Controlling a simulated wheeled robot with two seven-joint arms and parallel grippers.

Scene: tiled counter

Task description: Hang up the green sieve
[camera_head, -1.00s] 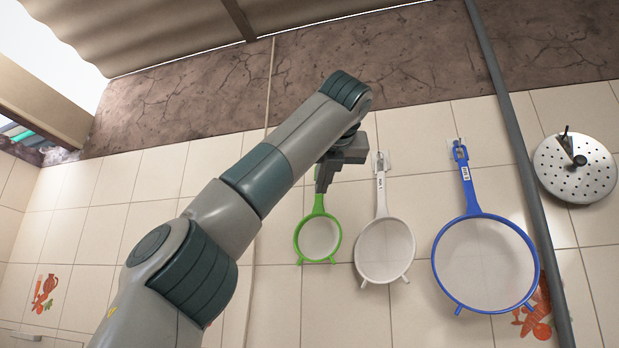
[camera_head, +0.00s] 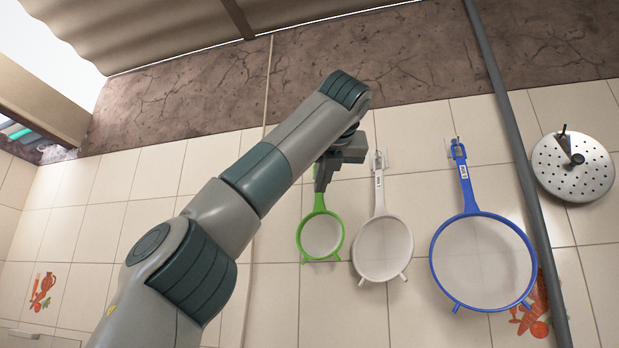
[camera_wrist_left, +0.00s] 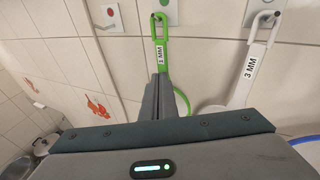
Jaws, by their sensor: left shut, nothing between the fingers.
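The green sieve (camera_head: 321,236) is against the tiled wall, left of a white sieve, with its round mesh end down. In the left wrist view the loop at the top of its green handle (camera_wrist_left: 161,38) is around a hook on a small wall plate (camera_wrist_left: 163,12). My left gripper (camera_head: 321,187) is in front of the handle in the head view. In the left wrist view its fingers (camera_wrist_left: 157,97) are shut with nothing held, just below the handle's label, and hide part of the sieve. I cannot tell whether they touch it. My right gripper is in neither view.
A white sieve (camera_head: 383,248) and a larger blue sieve (camera_head: 483,262) hang to the right. A grey pipe (camera_head: 522,150) runs down the wall, with a perforated metal skimmer (camera_head: 573,166) beyond it.

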